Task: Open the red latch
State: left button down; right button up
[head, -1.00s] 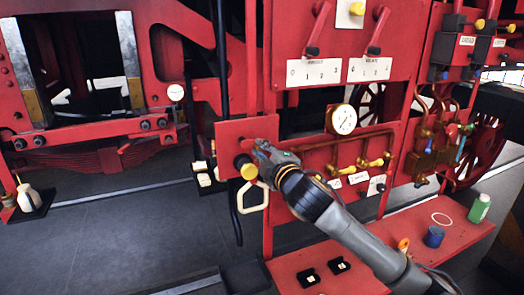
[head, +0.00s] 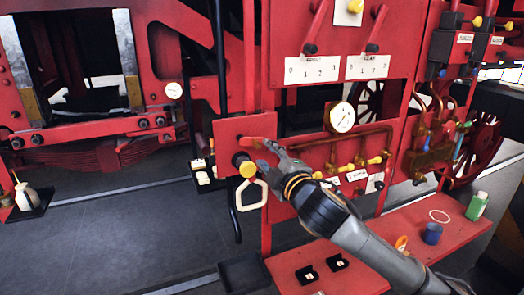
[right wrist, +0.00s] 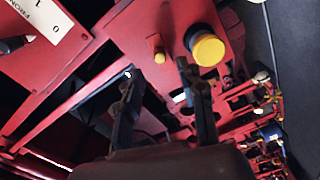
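The red latch (head: 258,142) is a small red bar on a red panel (head: 228,131), above a yellow round knob (head: 247,168). My right gripper (head: 264,158) is just right of and below the latch, with its fingertips pointing toward it. I cannot tell whether they touch it. In the right wrist view its two fingers (right wrist: 160,85) are spread apart with nothing seen between them. The large yellow knob (right wrist: 207,48) and a small yellow knob (right wrist: 159,55) lie beyond the fingertips there. My left gripper is not in view.
A pale ring handle (head: 251,194) hangs below the knob. A round gauge (head: 342,117) and pipes with yellow valves (head: 345,168) are to the right. A red shelf (head: 375,250) below carries a blue cup (head: 432,233) and a green bottle (head: 477,206).

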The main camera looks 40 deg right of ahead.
jog(key=v, duration=0.2)
jog(key=shift+s+a, duration=0.1)
jog(key=shift+s, duration=0.2)
dwell(0.3)
